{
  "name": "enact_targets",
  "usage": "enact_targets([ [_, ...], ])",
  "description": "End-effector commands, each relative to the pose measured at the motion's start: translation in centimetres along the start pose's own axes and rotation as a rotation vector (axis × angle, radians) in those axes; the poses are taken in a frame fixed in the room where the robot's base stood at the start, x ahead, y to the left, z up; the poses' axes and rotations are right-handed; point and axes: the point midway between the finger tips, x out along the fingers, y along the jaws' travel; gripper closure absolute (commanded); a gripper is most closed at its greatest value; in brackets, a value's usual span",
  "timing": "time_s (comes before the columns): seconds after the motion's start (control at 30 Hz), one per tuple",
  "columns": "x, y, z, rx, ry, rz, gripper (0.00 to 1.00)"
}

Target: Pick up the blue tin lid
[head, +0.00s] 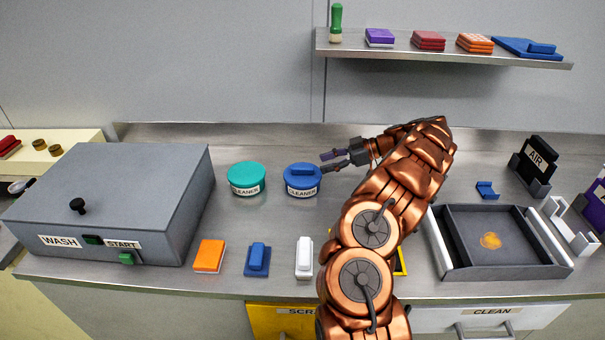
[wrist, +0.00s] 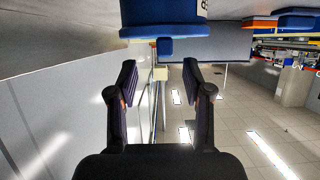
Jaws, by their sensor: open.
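The blue tin (head: 302,190) stands on the metal counter with a "CLEANER" label. Its blue lid (head: 303,170) sits on top and has a raised grip bar. My gripper (head: 328,161) is open and empty just right of the lid, fingers pointing left towards it. In the wrist view, which is upside down, the blue tin (wrist: 165,10) is at the top edge. The lid's grip (wrist: 165,46) sticks out ahead of and between the open fingers of my gripper (wrist: 160,72), apart from them.
A green-lidded cleaner tin (head: 246,177) stands to the left, beside the grey wash box (head: 120,195). Orange (head: 209,256), blue (head: 257,259) and white (head: 304,257) pieces lie in front. A dark tray (head: 495,240) lies right. A shelf (head: 440,50) hangs above.

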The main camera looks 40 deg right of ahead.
Motion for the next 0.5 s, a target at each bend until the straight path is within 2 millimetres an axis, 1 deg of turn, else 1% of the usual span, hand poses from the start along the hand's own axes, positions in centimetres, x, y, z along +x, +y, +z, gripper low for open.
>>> enact_targets([
  [0.27,1.6,-0.4,-0.8,0.002,0.002,-0.006,0.5],
  [0.4,3.0,-0.7,-1.2,0.004,0.003,-0.008,0.5],
  [0.5,4.4,-0.7,-1.1,0.004,0.001,-0.005,0.5],
])
